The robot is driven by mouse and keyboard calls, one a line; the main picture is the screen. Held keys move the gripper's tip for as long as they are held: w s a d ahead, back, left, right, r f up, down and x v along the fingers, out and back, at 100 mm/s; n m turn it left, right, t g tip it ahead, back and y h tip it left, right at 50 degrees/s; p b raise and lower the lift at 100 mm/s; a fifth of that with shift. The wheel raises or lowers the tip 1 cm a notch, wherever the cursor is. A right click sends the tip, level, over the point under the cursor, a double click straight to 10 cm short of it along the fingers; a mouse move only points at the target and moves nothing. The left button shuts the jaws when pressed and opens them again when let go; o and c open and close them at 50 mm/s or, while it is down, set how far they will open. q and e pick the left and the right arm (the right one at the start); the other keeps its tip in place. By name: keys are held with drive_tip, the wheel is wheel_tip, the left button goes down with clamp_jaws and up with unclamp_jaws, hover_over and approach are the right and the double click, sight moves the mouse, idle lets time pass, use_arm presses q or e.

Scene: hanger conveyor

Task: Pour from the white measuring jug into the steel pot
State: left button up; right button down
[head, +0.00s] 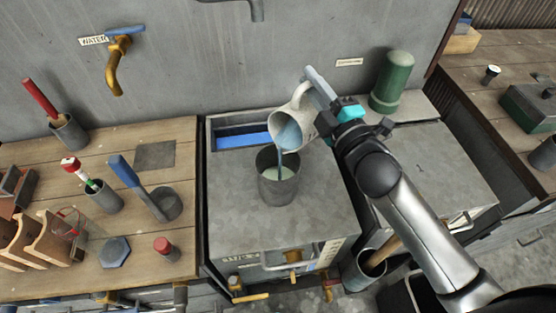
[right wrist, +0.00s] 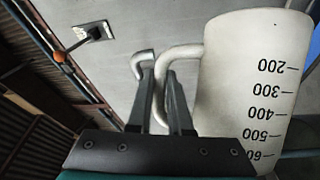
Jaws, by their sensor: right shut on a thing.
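The white measuring jug (head: 297,117) is tilted over the steel pot, mouth down to the left, with blue-grey liquid showing in its opening. A thin stream runs from its lip into the steel pot (head: 278,190), which stands upright on the grey stove top and holds some pale liquid. My right gripper (head: 320,92) is shut on the jug's handle, above and right of the pot. In the right wrist view the jug (right wrist: 250,75) shows its printed volume marks, and the fingers (right wrist: 158,85) close around the handle. My left gripper is not in view.
A green cylinder (head: 391,82) stands behind my right arm. The wooden bench (head: 120,150) at left carries cups with tools, a hexagonal block (head: 115,252) and wooden holders. A brass water tap (head: 117,65) is on the back wall. The stove top (head: 235,220) around the pot is clear.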

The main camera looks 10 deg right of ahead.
idle(0.7)
drive_tip(key=shift+s+a+f+n+t+b, duration=0.25)
drive_tip(key=shift+s+a+n+t+b, duration=0.25)
drive_tip(key=shift+b, duration=0.4)
drive_tip(key=shift+a+n+y, duration=0.15)
drive_tip(key=shift+n+y, duration=0.15)
drive_tip(key=shift+s+a+n+b, duration=0.35)
drive_tip(key=shift+n+b, duration=0.15)
drive_tip(key=shift+b, duration=0.25)
idle(0.5)
drive_tip(key=w+d+m+p, duration=0.1)
drive_tip(key=p, duration=0.2)
drive_tip(key=w+d+r+m+g+p, duration=0.1)
drive_tip(key=m+p, duration=0.1)
drive_tip(key=p, duration=0.1)
drive_tip(key=w+d+m+h+p, duration=0.1)
drive_tip(key=p, duration=0.2)
drive_tip(key=shift+d+r+m+g, duration=0.25)
drive_tip(key=shift+r+m+g, duration=0.05)
drive_tip(key=shift+r, duration=0.05)
drive_tip(key=shift+w+d, duration=0.15)
drive_tip(key=shift+f+m, duration=0.2)
drive_tip(key=shift+m, duration=0.1)
